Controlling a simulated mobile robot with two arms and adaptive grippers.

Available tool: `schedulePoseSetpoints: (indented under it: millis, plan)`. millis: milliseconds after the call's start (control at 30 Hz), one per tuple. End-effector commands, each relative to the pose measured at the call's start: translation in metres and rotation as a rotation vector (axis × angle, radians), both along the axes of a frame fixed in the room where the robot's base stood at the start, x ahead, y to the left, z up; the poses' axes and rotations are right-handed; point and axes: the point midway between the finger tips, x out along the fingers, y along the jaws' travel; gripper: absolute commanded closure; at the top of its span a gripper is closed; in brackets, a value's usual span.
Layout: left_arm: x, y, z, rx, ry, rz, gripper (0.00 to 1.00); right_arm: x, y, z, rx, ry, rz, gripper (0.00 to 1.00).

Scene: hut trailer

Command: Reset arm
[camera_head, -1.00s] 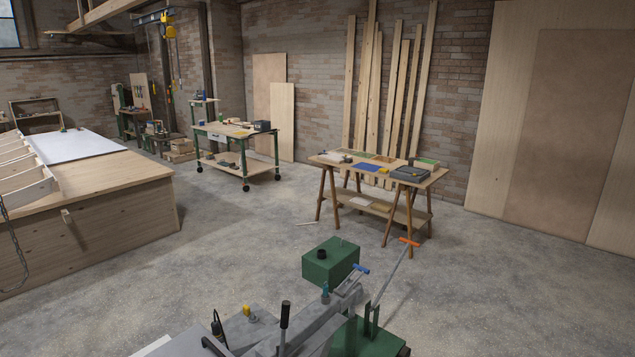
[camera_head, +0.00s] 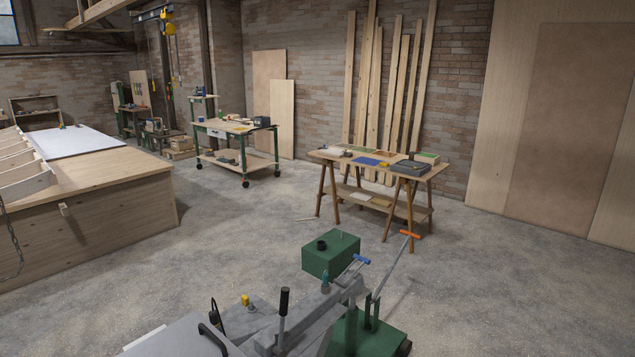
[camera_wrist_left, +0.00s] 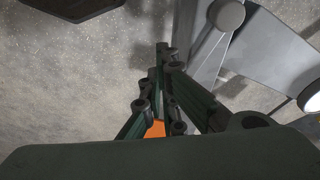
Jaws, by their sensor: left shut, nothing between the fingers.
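In the left wrist view, my left gripper (camera_wrist_left: 168,55) points up the picture with its dark green finger links drawn together. Its fingertips meet, and nothing shows between them. Below the fingers is bare concrete floor, with pale grey metal parts (camera_wrist_left: 270,55) just to the right. An orange patch (camera_wrist_left: 155,129) shows between the finger links; I cannot tell what it is. Neither of my arms shows in the head view, and my right gripper is in no view.
A grey and green machine (camera_head: 300,320) with upright levers and a green box (camera_head: 331,254) stands close in front. A trestle table (camera_head: 335,154) with tools is behind it. A wheeled bench (camera_head: 262,163) and a wooden platform (camera_head: 110,182) stand left. Floor between them is clear.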

Motion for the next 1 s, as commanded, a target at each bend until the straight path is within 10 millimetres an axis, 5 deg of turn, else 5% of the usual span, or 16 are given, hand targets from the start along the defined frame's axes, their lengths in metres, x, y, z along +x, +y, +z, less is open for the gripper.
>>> schedulePoseSetpoints:
  millis: [33,200,400,633,900,1000]
  plan:
    - [-0.011,0.001,-0.037,0.003,0.017,-0.002,1.00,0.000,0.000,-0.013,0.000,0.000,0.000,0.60]
    - [-0.057,0.008,-0.133,0.007,0.056,-0.010,1.00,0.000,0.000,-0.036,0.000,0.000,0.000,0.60]
    - [-0.125,0.020,-0.218,0.012,0.096,-0.019,1.00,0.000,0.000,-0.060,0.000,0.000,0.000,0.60]
    - [-0.173,0.030,-0.254,0.017,0.117,-0.026,1.00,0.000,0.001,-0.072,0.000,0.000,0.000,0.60]
    - [-0.180,0.031,-0.256,0.017,0.118,-0.027,1.00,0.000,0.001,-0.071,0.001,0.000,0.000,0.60]
    - [-0.180,0.032,-0.256,0.017,0.119,-0.027,1.00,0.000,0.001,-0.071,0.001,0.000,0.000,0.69]
